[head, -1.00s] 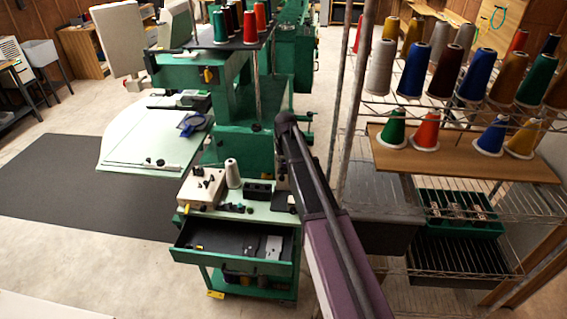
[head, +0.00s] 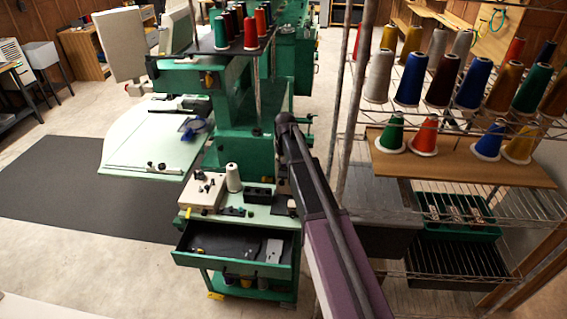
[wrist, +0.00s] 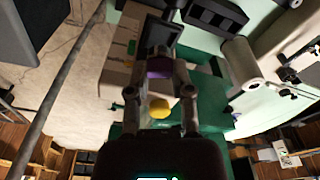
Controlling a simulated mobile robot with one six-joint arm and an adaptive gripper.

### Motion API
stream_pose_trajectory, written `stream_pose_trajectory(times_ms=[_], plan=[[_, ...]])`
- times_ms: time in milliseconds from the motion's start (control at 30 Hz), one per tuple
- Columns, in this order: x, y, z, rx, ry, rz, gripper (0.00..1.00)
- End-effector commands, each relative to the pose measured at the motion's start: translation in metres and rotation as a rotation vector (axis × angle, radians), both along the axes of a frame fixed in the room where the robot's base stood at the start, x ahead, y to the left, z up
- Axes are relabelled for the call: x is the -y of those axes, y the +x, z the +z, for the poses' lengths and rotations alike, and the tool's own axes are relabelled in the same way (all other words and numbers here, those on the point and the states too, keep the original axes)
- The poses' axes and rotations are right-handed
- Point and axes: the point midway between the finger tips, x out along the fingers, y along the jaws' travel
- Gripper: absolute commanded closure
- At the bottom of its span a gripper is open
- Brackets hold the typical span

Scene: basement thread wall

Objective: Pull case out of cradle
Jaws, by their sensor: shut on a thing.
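In the head view my arm hides the gripper and the case, at the right edge of the green cart top (head: 235,216).
On the cart stand a white cone (head: 233,178), a beige control box (head: 203,190) and a black divided holder (head: 260,195). The cart's drawer (head: 225,245) is open. A wire rack with thread cones (head: 425,135) stands close on the right. Open floor lies left.

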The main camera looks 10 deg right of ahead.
Motion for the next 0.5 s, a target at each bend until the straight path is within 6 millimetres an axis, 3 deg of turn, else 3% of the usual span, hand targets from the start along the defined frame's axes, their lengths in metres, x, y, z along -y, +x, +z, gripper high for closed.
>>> stream_pose_trajectory(times_ms=[500], plan=[[0.000, 0.000, 0.027, 0.000, 0.000, 0.000, 1.00]])
